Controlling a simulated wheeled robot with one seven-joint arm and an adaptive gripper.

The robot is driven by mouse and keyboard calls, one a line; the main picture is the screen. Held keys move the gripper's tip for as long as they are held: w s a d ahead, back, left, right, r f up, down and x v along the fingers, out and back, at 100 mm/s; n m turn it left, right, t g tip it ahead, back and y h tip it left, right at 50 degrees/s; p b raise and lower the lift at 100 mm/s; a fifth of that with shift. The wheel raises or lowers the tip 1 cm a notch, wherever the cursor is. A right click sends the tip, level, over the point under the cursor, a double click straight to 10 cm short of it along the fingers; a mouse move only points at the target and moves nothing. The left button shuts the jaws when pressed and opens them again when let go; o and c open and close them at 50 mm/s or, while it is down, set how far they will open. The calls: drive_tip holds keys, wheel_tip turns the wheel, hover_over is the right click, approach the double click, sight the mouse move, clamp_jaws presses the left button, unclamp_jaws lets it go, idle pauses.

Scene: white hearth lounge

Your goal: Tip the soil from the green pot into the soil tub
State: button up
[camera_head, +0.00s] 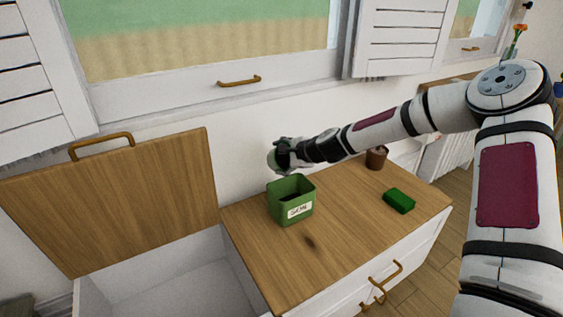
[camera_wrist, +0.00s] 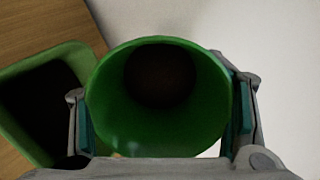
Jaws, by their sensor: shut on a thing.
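The green pot (camera_wrist: 120,115) is between the two fingers of my gripper (camera_wrist: 162,118), which is shut on it. In the wrist view I look into its round mouth; dark brown soil (camera_wrist: 160,75) shows deep inside. In the head view my gripper (camera_head: 284,157) holds the pot (camera_head: 273,159) above and behind the soil tub; it is small there and its tilt is hard to tell. The soil tub (camera_head: 290,204) is a square green box with a white label, upright on the wooden top. It also shows at the left of the wrist view (camera_wrist: 80,57), dark inside.
The wooden counter (camera_head: 330,242) holds a green block (camera_head: 399,201) and a brown pot (camera_head: 376,159) at the right. A raised wooden lid (camera_head: 110,205) stands over an open white compartment (camera_head: 170,275) at the left. The white wall is close behind my gripper.

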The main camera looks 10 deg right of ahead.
drive_tip(key=shift+s+f+t+y+b, duration=0.15)
drive_tip(key=shift+t+b, duration=0.35)
drive_tip(key=shift+b, duration=1.6)
drive_tip(key=shift+f+t+y+b, duration=0.15)
drive_tip(key=shift+t+b, duration=0.35)
drive_tip(key=shift+b, duration=1.55)
drive_tip(key=shift+s+d+f+t+b, duration=0.1)
drive_tip(key=shift+f+t+b, duration=0.05)
drive_tip(key=shift+t+b, duration=0.25)
drive_tip(key=shift+s+n+t+y, duration=0.2)
drive_tip(key=shift+t+y, duration=0.25)
drive_tip(key=shift+t, duration=0.25)
drive_tip(key=shift+s+n+t+y, duration=0.2)
drive_tip(key=shift+t+y, duration=0.25)
drive_tip(key=shift+t, duration=0.25)
drive_tip(key=shift+d+f, duration=0.1)
drive_tip(key=shift+d, duration=0.05)
